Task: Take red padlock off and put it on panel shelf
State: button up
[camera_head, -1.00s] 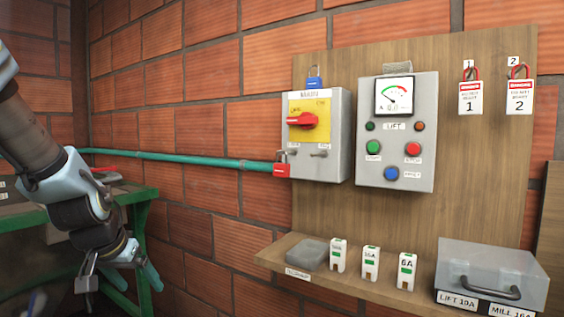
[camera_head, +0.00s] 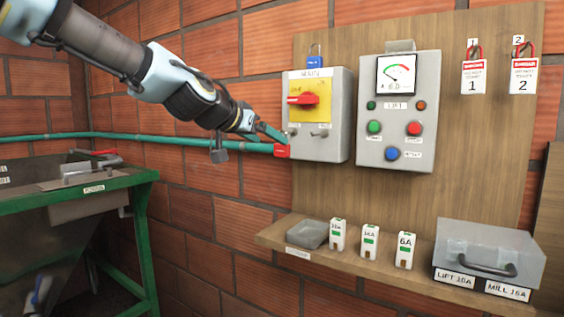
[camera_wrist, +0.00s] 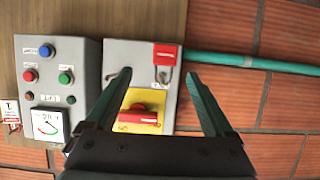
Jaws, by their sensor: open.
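The red padlock (camera_head: 282,151) hangs at the lower left side of the grey MAIN switch box (camera_head: 334,131), by the end of the green pipe. It also shows in the wrist view (camera_wrist: 166,54), with its shackle at the box's edge. My gripper (camera_head: 274,134) is at the box's left side, close to the padlock; in the head view it partly covers the padlock's upper part. In the wrist view my gripper (camera_wrist: 160,80) has its two green fingers wide apart, with the padlock between and beyond their tips. The panel shelf (camera_head: 268,238) is below the boxes.
The shelf holds a small grey tray (camera_head: 308,233), several white fuse blocks (camera_head: 370,241) and a grey lidded box (camera_head: 488,250). The LIFT box (camera_head: 399,110) stands beside the MAIN box. A green-framed table (camera_head: 75,195) is at left.

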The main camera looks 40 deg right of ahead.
aim_at(279, 148)
jog(key=shift+b+x, duration=0.5)
jog(key=shift+x, duration=1.3)
jog(key=shift+w+p+x, duration=0.2)
jog(key=shift+p+x, duration=0.4)
jog(key=shift+x, duration=0.4)
jog(key=shift+w+p+x, duration=0.2)
jog(key=shift+p+x, duration=0.4)
jog(key=shift+x, duration=0.4)
jog(key=shift+w+d+f, duration=0.2)
jog(key=shift+d+f, duration=0.1)
jog(key=shift+d, duration=0.15)
grip_shut()
